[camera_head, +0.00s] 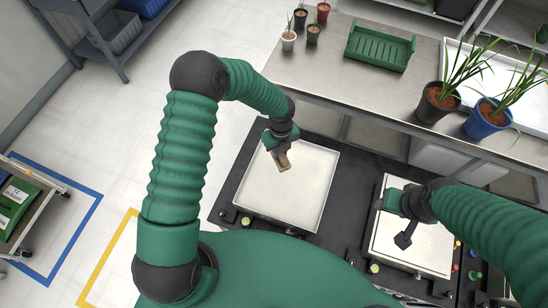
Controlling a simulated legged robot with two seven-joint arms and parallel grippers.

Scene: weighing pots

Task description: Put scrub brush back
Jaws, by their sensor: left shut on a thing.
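My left gripper (276,147) is shut on the scrub brush (284,162), a small tan piece, and holds it over the back-left part of the left weighing tray. Most of the brush is hidden by the gripper or too small to make out. The left tray (290,213) is white, shallow and otherwise empty. My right gripper (402,228) is over the right white weighing plate (432,250), with a dark finger pointing down. Whether it is open or shut is unclear.
A steel bench (330,72) at the back bears a green slatted crate (380,46), a black potted plant (438,103), a blue potted plant (487,118) and several small pots. A cart (25,215) stands at the left. The floor between is clear.

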